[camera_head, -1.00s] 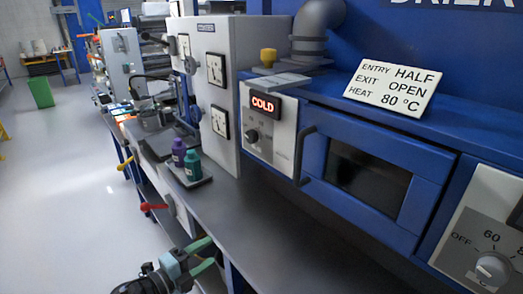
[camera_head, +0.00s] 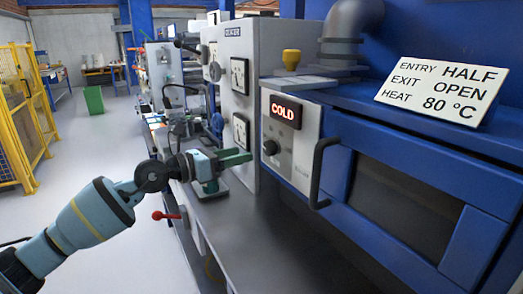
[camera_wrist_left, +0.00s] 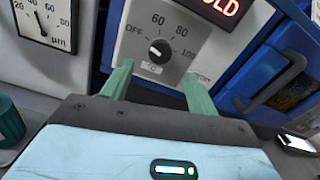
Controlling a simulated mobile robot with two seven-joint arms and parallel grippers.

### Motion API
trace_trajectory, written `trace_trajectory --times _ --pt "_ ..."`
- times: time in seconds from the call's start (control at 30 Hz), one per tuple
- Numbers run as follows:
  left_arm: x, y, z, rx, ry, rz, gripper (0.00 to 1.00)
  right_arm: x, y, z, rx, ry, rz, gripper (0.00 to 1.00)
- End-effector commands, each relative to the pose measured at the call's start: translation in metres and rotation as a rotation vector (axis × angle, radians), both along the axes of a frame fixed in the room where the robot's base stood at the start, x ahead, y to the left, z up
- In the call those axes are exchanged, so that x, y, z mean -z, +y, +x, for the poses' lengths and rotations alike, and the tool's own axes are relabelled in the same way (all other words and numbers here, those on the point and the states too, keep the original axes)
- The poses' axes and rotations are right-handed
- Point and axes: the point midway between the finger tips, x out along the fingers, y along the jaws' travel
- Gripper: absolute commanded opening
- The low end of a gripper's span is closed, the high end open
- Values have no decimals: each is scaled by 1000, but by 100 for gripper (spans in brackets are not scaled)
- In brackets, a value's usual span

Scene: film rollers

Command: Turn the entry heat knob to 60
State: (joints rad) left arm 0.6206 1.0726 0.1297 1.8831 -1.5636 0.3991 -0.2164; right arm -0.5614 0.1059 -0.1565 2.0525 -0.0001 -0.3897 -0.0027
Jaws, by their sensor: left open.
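The entry heat knob (camera_head: 270,147) is small and black on a pale panel, under a display (camera_head: 285,111) reading COLD in red. In the left wrist view the knob (camera_wrist_left: 160,49) sits on a grey dial marked OFF, 60, 80 and 100. Its white pointer mark seems to face the OFF side. My left gripper (camera_head: 243,157) is open and empty, just left of and in front of the panel. In the left wrist view its two green fingers (camera_wrist_left: 157,73) stand apart, below and either side of the knob, with no visible contact. My right gripper is not in view.
A black door handle (camera_head: 322,172) stands out right of the panel on the blue dryer. A grey gauge cabinet (camera_head: 222,85) stands to the left. A sign (camera_head: 441,90) reads entry half, exit open, heat 80 °C. A teal bottle (camera_wrist_left: 9,121) is beside the gripper.

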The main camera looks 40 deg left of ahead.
Motion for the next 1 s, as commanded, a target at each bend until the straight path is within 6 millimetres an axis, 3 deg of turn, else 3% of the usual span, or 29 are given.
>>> trace_trajectory --times 0.6,1.0 --pt "-1 -24 58 0 -1 -5 59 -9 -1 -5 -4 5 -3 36" --pt "0 -29 67 2 1 -2 59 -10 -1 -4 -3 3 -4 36"
